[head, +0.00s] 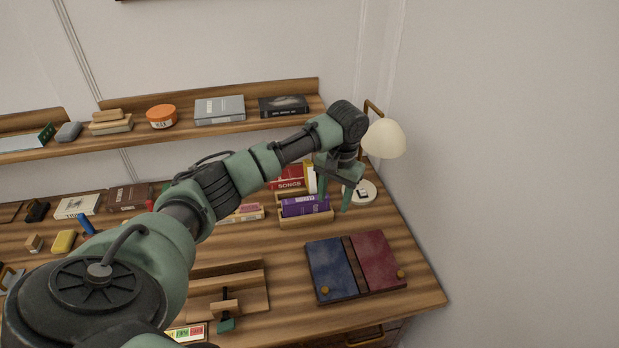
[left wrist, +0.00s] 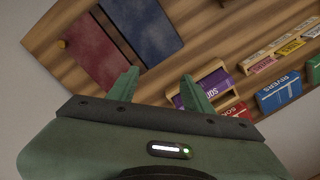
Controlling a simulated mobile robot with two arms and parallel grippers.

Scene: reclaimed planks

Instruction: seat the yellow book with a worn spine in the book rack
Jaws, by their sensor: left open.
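The small wooden book rack (head: 306,218) stands on the desk with a purple book (head: 304,205) in it. The rack (left wrist: 221,75) and the purple book also show in the left wrist view. A narrow yellow and white book (head: 311,179) stands behind the rack, beside a red book (head: 288,177); I cannot tell whether its spine is worn. My left gripper (head: 334,194) is open above the desk, just right of the rack. In the left wrist view its fingers (left wrist: 160,90) are apart with nothing between them. My right gripper is not in view.
A blue and red pair of panels (head: 352,240) lies right of centre on the desk. A lamp (head: 384,139) stands at the back right. A wall shelf (head: 225,125) runs behind my arm.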

